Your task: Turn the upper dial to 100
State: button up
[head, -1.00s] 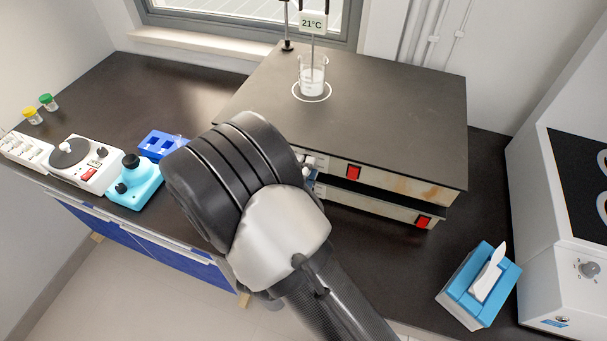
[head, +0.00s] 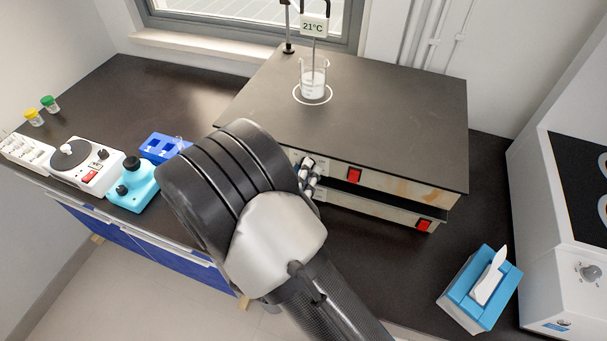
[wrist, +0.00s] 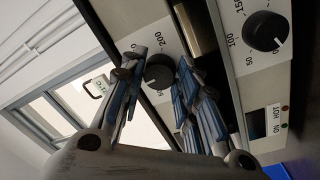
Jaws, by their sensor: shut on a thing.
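Two stacked hot plates stand on the bench, the upper one (head: 385,110) with a dark top. My gripper (wrist: 162,88) is shut on this dial, one finger on each side. In the head view my gripper (head: 308,178) is at the front left of the upper unit, and the dial is hidden. The lower dial (wrist: 266,31) is clear of the fingers, with a white pointer line and 50, 100 and 150 marks around it.
A beaker (head: 313,78) stands on the upper plate below a 21°C display (head: 313,25). Red switches (head: 354,175) are right of my gripper. Small devices (head: 87,165) stand at left, and a tissue box (head: 480,288) at right.

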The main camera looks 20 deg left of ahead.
jog(key=shift+m, duration=0.4)
jog(key=o, duration=1.1)
jog(key=s, duration=0.4)
jog(key=s+a, duration=0.1)
jog(key=s, duration=0.7)
jog(key=shift+a+f, duration=0.15)
jog(key=shift+f, duration=0.2)
jog(key=shift+w, duration=0.1)
